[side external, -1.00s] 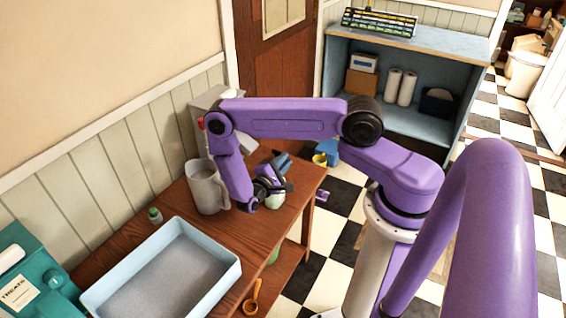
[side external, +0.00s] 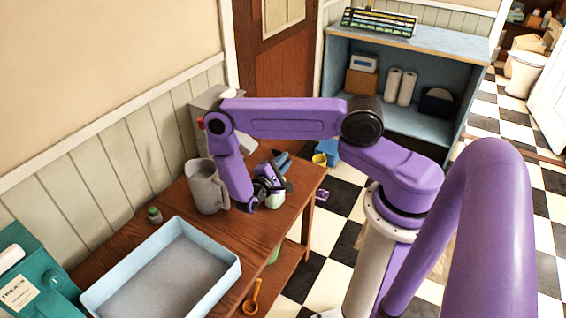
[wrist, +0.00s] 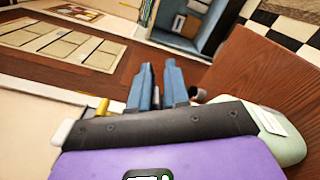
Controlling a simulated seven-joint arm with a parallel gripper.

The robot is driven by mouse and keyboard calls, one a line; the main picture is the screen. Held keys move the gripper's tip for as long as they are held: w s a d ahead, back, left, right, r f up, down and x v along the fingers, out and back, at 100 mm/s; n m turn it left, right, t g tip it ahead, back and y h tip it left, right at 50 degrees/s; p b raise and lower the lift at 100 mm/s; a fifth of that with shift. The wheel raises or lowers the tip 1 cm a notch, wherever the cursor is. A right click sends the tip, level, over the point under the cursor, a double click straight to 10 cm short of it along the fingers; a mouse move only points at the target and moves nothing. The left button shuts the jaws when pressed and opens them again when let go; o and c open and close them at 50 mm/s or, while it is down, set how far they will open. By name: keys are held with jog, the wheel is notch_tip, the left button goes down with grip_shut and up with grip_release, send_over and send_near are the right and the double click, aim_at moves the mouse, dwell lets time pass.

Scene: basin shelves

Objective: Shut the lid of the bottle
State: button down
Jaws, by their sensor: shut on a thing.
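A pale green rounded thing, apparently the bottle (side external: 275,201), stands on the wooden table beside my gripper, which partly covers it. In the wrist view a pale green body with a white patch (wrist: 287,143) shows at the right, behind my gripper's dark edge. I cannot make out its lid. My gripper (side external: 283,161) points past it, toward the far end of the table. Its two blue fingers (wrist: 158,80) are close together in the wrist view, with a narrow gap at the tips. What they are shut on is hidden. A small dark and white piece (wrist: 197,93) shows beside the right finger.
A grey mug (side external: 206,187) stands close left of my arm. A light blue tray (side external: 232,272) and a small green jar (side external: 154,216) are nearer the front left. A grey box (side external: 203,115) stands against the wall. The table's right edge is close to my gripper.

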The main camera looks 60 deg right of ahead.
jog(key=c, duration=1.3)
grip_release()
jog(key=a, duration=1.7)
jog(key=shift+a, duration=0.2)
